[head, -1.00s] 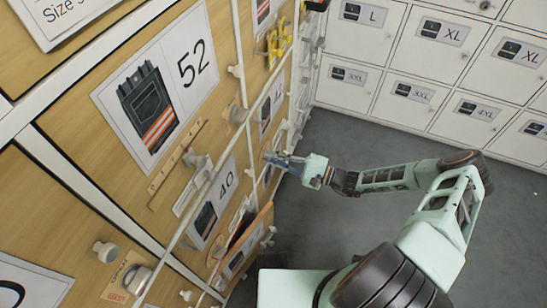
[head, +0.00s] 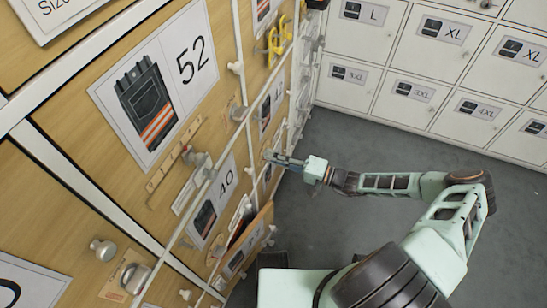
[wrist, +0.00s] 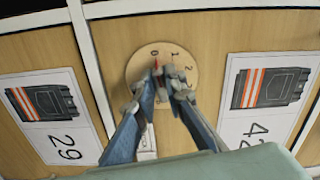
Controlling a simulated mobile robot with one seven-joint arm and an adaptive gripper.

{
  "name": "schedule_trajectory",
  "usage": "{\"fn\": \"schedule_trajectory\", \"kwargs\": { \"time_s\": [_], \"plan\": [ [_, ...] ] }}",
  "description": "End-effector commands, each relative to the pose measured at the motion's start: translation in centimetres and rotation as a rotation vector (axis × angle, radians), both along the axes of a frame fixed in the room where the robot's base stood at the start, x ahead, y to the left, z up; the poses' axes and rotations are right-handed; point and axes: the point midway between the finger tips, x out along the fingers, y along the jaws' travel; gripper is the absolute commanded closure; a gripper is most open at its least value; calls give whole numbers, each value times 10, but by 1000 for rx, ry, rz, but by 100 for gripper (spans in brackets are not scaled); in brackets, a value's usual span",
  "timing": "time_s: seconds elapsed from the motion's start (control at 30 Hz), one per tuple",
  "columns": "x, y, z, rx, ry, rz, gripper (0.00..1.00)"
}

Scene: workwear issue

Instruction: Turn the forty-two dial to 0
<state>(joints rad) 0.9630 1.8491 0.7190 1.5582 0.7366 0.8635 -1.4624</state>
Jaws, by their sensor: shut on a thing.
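The forty-two dial is a round pale wooden disc (wrist: 136,68) on a wooden drawer front, in the upper middle of the wrist view. The numbers 0, 1 and 2 show along its upper edge. My gripper (wrist: 166,78) is shut on the dial's knob, with its fingers over the middle of the disc. A red mark shows just below the 0, close to the fingers. The knob's body and the lower part of the disc are mostly hidden. In the head view my gripper (head: 272,156) is at the drawer fronts, and the dial cannot be made out there.
A 42 label (wrist: 268,96) is right of the dial and a 29 label (wrist: 50,112) is left, past a white divider. An open drawer (head: 262,222) juts out below my arm in the head view. White lockers (head: 400,60) stand behind; the grey floor (head: 360,140) is clear.

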Motion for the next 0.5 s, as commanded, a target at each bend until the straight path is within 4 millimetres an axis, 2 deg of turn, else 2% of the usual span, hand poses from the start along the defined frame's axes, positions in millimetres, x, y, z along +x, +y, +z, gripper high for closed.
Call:
{"fn": "schedule_trajectory", "kwargs": {
  "time_s": [0.33, 0.37, 0.5],
  "plan": [
    [1, -2, 0, -3, -5, -3, 100],
    [1, -2, 0, -4, -5, -4, 87],
    [1, -1, 0, -3, -4, -2, 72]
  ]
}}
